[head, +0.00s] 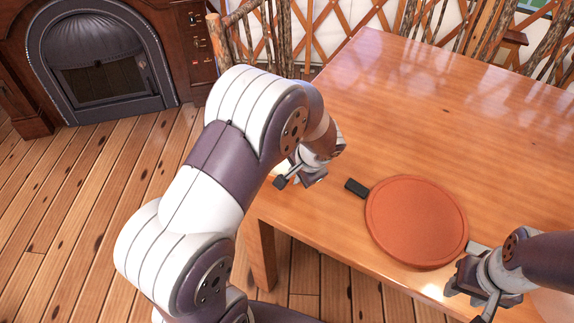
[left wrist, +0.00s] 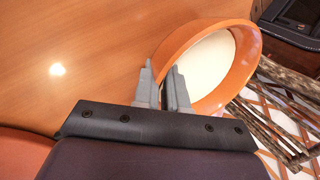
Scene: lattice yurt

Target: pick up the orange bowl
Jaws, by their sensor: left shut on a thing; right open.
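The orange bowl (left wrist: 247,50), with a cream inside, shows in the left wrist view. My left gripper (left wrist: 162,84) is shut on its near rim, with one grey finger on each side of the wall. I cannot tell whether the bowl touches the table. In the head view the bowl is not visible; my left arm may hide it. There my left gripper (head: 303,172) is at the table's left edge. My right gripper (head: 476,282) is open near the table's front edge, at the lower right, partly hidden by its own arm.
A round terracotta board (head: 415,218) with a dark handle lies on the wooden table (head: 440,105) between my grippers. The table behind it is clear. Chairs of rough sticks (head: 480,40) stand along the back. A fireplace (head: 100,62) is at the far left.

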